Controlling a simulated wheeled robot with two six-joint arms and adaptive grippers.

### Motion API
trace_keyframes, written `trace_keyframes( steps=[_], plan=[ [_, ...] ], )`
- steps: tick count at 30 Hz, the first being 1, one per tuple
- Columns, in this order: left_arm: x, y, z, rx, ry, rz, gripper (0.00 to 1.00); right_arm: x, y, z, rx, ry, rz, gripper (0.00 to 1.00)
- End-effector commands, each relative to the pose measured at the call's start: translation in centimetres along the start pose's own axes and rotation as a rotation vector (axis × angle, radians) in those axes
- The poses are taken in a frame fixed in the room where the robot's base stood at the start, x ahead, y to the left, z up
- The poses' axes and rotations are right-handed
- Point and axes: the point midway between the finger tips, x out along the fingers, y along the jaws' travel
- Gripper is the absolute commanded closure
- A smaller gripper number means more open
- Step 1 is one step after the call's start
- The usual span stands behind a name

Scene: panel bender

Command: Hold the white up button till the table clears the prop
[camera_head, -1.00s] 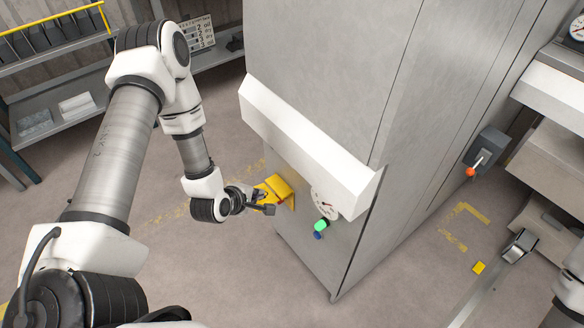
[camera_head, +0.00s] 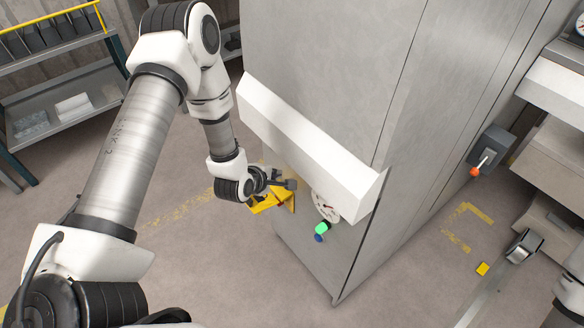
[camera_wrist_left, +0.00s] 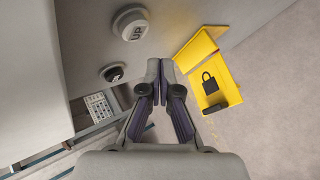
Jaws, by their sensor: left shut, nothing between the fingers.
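The white up button (camera_wrist_left: 132,27), a round cap marked "UP", stands out from the grey machine face at the top of the left wrist view. In the head view I cannot make it out. My left gripper (camera_head: 288,184) is shut and empty; its fingertips (camera_wrist_left: 160,66) also show in the left wrist view, below and right of the button and apart from it in the picture. A second, dark-faced round button (camera_wrist_left: 113,73) sits lower left. The table and the prop cannot be made out.
A yellow open holder (camera_head: 270,205) with a padlock sign (camera_wrist_left: 209,83) is fixed close beside my left fingers. A gauge (camera_head: 325,206), a green knob (camera_head: 321,229) and a white ledge (camera_head: 300,146) are nearby on the machine. An orange-tipped lever (camera_head: 479,165) is farther right.

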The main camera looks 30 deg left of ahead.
Motion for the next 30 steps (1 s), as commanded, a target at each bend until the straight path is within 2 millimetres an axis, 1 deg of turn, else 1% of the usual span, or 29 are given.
trace_keyframes(
  steps=[1, 6, 30],
  plan=[
    [0.65, 0.09, 0.26, 0.002, 0.0, 0.001, 1.0, 0.65, 0.01, 0.01, 0.0, 0.0, 0.0, 0.15],
    [1.31, 0.79, 0.86, 0.0, 0.0, 0.0, 1.0, 0.98, 0.01, 0.01, 0.0, 0.0, 0.0, 0.15],
    [1.29, 0.9, 0.92, -0.001, 0.001, -0.001, 1.0, 0.92, 0.01, 0.01, 0.0, 0.0, 0.0, 0.15]
  ],
)
